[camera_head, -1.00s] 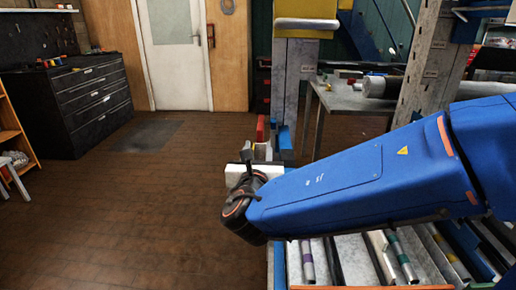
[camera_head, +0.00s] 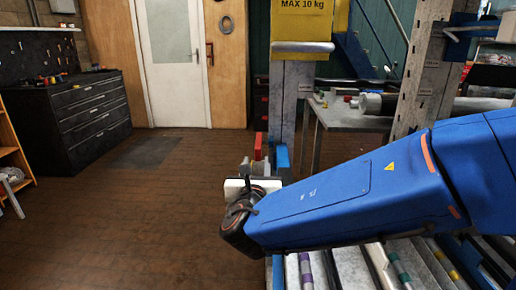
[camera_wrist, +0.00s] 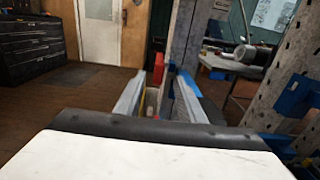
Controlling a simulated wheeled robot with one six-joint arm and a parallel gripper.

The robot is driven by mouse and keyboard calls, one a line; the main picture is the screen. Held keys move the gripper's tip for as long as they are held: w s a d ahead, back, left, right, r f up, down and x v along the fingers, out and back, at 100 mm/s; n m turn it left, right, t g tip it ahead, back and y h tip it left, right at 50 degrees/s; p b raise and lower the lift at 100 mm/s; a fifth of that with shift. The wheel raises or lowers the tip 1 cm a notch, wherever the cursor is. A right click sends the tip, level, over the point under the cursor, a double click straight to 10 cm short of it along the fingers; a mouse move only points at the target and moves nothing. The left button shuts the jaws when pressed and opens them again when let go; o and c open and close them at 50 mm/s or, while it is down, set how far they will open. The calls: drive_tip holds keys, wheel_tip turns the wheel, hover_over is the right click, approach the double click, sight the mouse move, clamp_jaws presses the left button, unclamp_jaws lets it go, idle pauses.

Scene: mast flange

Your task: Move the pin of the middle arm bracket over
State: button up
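My gripper (camera_wrist: 161,75) points away from the camera toward a grey mast (camera_head: 295,100). In the wrist view its two fingers are apart, with a gap between them. A red part (camera_wrist: 157,84) and a small pale yellowish part show in that gap; I see no finger clearly closed on either. In the head view the red part (camera_head: 258,147) stands just beyond the fingers, and a blue bracket (camera_head: 281,158) sits beside it on the mast. The bracket's blue also shows right of the fingers in the wrist view (camera_wrist: 193,86). I cannot make out a pin for certain.
A yellow block (camera_head: 300,22) marked MAX 10 kg is on the mast above. A perforated upright (camera_head: 420,70) with blue brackets and a grey bench (camera_head: 352,117) stand to the right. Several rollers or tubes lie below my arm. The floor (camera_head: 110,220) at left is clear.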

sight(258, 150)
drive_tip(key=w, duration=1.1)
drive_tip(key=shift+w+d, duration=0.2)
drive_tip(key=shift+w, duration=0.2)
clamp_jaws()
